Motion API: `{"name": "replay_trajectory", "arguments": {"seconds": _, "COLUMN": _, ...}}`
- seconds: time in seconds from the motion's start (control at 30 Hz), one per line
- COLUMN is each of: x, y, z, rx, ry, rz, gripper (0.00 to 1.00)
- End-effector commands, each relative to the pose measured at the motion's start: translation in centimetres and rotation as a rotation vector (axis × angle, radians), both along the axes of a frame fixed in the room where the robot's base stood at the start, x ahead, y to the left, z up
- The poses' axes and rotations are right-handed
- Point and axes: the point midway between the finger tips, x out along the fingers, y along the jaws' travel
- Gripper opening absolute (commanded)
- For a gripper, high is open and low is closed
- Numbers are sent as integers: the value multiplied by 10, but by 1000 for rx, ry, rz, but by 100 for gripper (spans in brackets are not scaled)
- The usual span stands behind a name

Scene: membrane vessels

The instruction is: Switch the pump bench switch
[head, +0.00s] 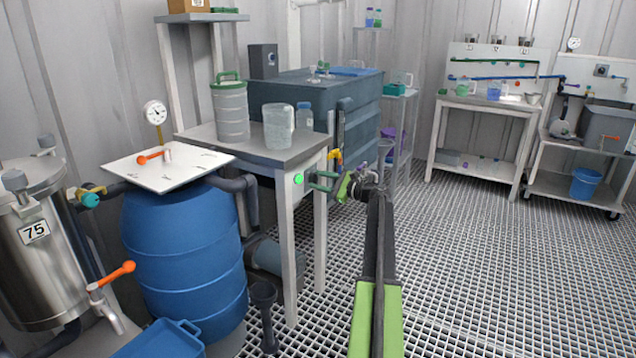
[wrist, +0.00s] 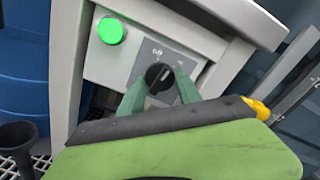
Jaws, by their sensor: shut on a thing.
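The pump bench switch (wrist: 158,75) is a black round knob on a grey plate on the bench's front panel. A light line shows on the knob's face, tilted a little right of upright. A round green lamp (wrist: 111,31) glows to its upper left, and it also shows in the head view (head: 298,178). My gripper (wrist: 160,87) has its two green fingers on either side of the knob, shut on it. In the head view my gripper (head: 318,181) reaches the bench front from the right. The knob cannot be made out there.
The bench (head: 258,141) carries a ribbed grey canister (head: 230,110) and a clear jug (head: 278,127). A yellow-orange elbow fitting (head: 335,160) is close by my gripper. A blue drum (head: 183,255) stands left of the bench. The grating floor (head: 480,260) to the right is clear.

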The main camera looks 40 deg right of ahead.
Motion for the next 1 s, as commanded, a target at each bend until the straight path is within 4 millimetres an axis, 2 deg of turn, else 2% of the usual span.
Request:
{"name": "replay_trajectory", "arguments": {"seconds": 0.5, "x": 0, "y": 2, "z": -1, "rx": -439, "ry": -105, "rz": 6, "gripper": 0}}
{"name": "replay_trajectory", "arguments": {"seconds": 1.0, "x": 0, "y": 3, "z": -1, "rx": -634, "ry": -153, "rz": 7, "gripper": 0}}
